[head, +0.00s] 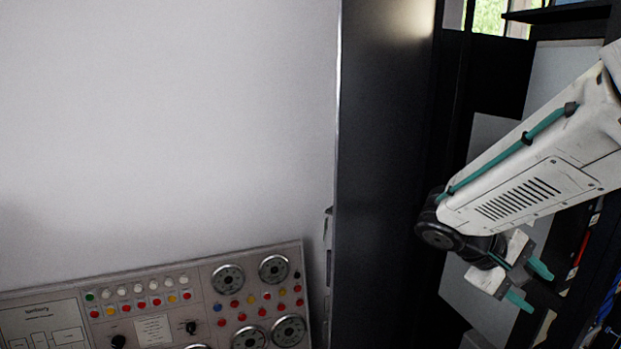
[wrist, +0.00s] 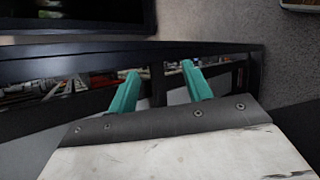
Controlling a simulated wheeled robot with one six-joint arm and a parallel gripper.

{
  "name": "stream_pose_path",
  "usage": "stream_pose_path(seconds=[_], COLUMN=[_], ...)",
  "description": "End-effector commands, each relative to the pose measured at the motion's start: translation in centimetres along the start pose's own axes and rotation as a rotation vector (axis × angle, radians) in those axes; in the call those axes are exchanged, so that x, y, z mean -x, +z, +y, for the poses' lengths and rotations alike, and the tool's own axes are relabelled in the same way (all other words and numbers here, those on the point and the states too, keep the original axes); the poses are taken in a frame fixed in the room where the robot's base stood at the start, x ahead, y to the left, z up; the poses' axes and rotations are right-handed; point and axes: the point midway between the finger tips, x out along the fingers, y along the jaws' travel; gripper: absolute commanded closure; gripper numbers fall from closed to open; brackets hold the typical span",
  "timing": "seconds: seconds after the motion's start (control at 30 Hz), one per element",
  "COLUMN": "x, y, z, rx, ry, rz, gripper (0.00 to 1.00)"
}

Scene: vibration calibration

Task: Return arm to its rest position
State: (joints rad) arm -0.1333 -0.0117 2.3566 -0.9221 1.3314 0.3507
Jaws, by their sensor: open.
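My arm (head: 540,170) reaches in from the right edge of the head view, white with a teal cable along it. My gripper (head: 528,285) hangs at its lower end, with two teal fingers apart and nothing between them. In the wrist view my gripper (wrist: 158,75) also shows open and empty. Its fingers point toward a dark shelf frame (wrist: 215,55); I cannot tell how close they are.
A control panel (head: 130,262) with dials, buttons and lamps stands at the lower left against a pale wall (head: 160,120). A tall dark cabinet side (head: 385,170) stands between the panel and my arm. Dark shelving with coloured items (head: 585,250) lies behind my gripper.

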Motion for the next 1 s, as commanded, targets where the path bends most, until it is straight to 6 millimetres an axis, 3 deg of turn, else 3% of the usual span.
stream_pose_path(seconds=[0.03,0.1,0.4,0.53,0.7,1.0], x=[0.4,1.2,6.7,8.5,9.2,9.3], y=[2.2,4.7,11.6,13.4,14.7,14.9], z=[-1.1,-3.1,-9.1,-9.8,-9.3,-9.0], rx=[-0.016,-0.026,-0.15,-0.231,-0.291,-0.307], ry=[-0.108,-0.26,-0.77,-0.879,-0.892,-0.889], rz=[0.005,0.02,0.23,0.316,0.378,0.39], gripper=[0.5,0.5,0.5,0.5,0.5,0.5])
